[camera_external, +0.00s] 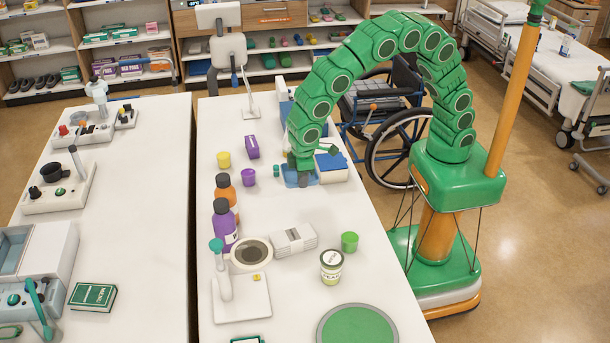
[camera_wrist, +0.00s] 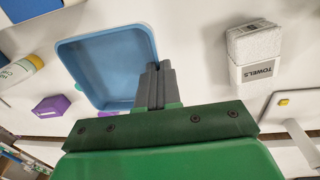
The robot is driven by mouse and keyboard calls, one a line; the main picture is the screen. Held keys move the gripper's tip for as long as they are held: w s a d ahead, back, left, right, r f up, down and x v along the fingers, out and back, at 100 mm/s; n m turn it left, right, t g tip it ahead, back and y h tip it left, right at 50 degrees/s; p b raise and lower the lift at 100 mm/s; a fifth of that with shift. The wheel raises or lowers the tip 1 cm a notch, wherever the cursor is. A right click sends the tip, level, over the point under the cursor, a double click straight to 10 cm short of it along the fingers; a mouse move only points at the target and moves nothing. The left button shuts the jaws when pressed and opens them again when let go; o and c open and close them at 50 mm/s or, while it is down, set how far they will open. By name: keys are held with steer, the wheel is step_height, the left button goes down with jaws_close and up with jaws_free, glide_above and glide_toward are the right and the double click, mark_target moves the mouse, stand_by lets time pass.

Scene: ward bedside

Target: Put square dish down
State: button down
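The square dish (camera_wrist: 95,60) is light blue and shallow, and it fills the upper left of the wrist view. In the external view the blue dish (camera_external: 291,179) shows under the end of my arm, over the right-hand white table (camera_external: 330,215). My gripper (camera_wrist: 155,85) has its grey fingers close together at the dish's right wall, gripping that wall. The gripper also shows in the external view (camera_external: 302,166), partly hidden by the green arm. The dish looks empty. I cannot tell whether its bottom touches the table.
A wheelchair (camera_external: 385,125) is beyond the table.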

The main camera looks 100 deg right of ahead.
glide_above(286, 216)
steer(key=shift+f, duration=3.1)
steer(key=shift+a+f, duration=0.1)
steer(key=shift+f, duration=1.45)
steer(key=shift+f, duration=0.15)
steer(key=c, duration=1.3)
jaws_free()
steer(key=shift+c, duration=0.2)
